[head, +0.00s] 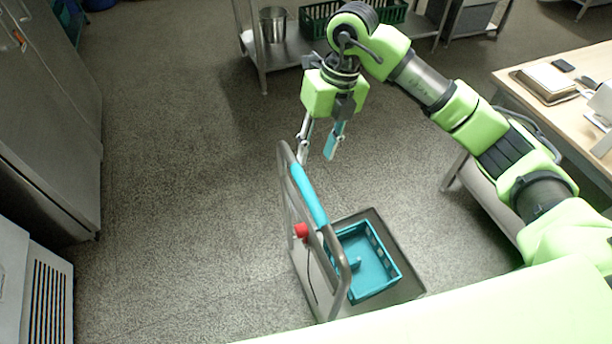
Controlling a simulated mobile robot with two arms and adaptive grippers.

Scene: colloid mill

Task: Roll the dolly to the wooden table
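The dolly has a grey platform (408,290) and an upright grey frame handle with a teal grip (309,195) and a red knob (301,231). It stands on the floor in the lower middle of the head view. A teal crate (366,262) sits on its platform. My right gripper (317,157) points down by the far end of the handle, its fingers apart with nothing seen between them. I cannot tell whether it touches the frame. The wooden table (520,82) is at the right edge, partly behind my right arm. My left gripper is out of view.
A metal shelf (285,54) with a steel pot (273,25) and a green crate (318,20) stands at the back. Grey cabinets (45,110) line the left side. The floor (180,170) left of the dolly is clear. A tray (546,84) lies on the table.

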